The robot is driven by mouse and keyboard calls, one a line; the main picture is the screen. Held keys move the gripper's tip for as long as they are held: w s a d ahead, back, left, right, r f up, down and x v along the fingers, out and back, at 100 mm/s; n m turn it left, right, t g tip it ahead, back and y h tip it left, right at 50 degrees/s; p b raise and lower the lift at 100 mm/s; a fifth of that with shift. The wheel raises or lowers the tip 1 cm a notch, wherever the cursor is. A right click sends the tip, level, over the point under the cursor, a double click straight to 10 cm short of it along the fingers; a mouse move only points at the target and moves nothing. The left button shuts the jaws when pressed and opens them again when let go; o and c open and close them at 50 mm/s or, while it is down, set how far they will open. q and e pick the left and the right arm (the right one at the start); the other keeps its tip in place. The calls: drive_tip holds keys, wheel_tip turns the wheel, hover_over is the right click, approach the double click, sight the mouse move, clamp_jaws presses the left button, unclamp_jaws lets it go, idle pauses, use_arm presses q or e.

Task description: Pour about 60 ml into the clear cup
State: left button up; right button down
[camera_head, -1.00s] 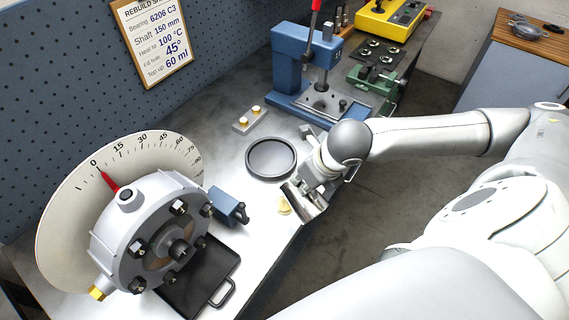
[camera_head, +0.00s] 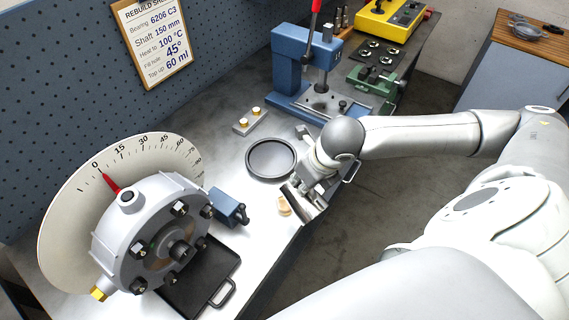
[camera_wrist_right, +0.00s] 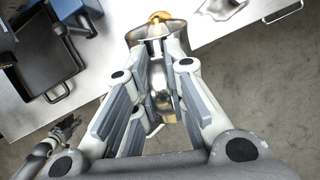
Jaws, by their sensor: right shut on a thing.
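My right gripper (camera_head: 318,190) is shut on a shiny metal jug (camera_head: 300,203) near the bench's front edge. The jug is tilted, with its mouth toward the lower left. An amber patch (camera_head: 284,206) shows just beside and below the mouth, over the bench. In the right wrist view the jug (camera_wrist_right: 148,32) lies beyond the fingers (camera_wrist_right: 160,85), and the amber patch (camera_wrist_right: 160,17) shows at its rim. I cannot make out the clear cup's walls, nor tell whether the amber is a stream or liquid in the cup.
A round dark dish (camera_head: 271,158) lies behind the jug. A blue block (camera_head: 228,207), a black tray (camera_head: 203,283) and the grey rotor housing (camera_head: 150,235) with its dial (camera_head: 60,215) stand to the left. A blue press (camera_head: 290,65) is at the back.

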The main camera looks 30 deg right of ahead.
sight(312, 192)
drive_tip(key=shift+w, duration=0.2)
idle(0.5)
drive_tip(key=shift+s+f+b, duration=0.2)
drive_tip(key=shift+s+b, duration=0.05)
drive_tip(key=shift+b, duration=0.05)
drive_tip(key=s+t+b, duration=0.1)
drive_tip(key=t+b, duration=0.1)
drive_tip(key=b, duration=0.1)
drive_tip(key=shift+s+d+f, duration=0.1)
drive_tip(key=shift+s+f, duration=0.2)
drive_tip(key=shift+s, duration=0.1)
drive_tip(key=shift+s+r+t+p, duration=0.1)
drive_tip(key=shift+r+t+p, duration=0.2)
drive_tip(key=shift+r+p, duration=0.2)
drive_tip(key=shift+s+f+p, duration=0.1)
drive_tip(key=shift+f+p, duration=0.1)
drive_tip(key=shift+p, duration=0.25)
drive_tip(key=shift+f+t+y, duration=0.1)
drive_tip(key=shift+t+y, duration=0.2)
drive_tip(key=shift+s+t+p, duration=0.2)
drive_tip(key=shift+t+p, duration=0.1)
drive_tip(key=shift+p, duration=0.05)
drive_tip(key=shift+s+t, duration=0.25)
drive_tip(key=shift+t, duration=0.25)
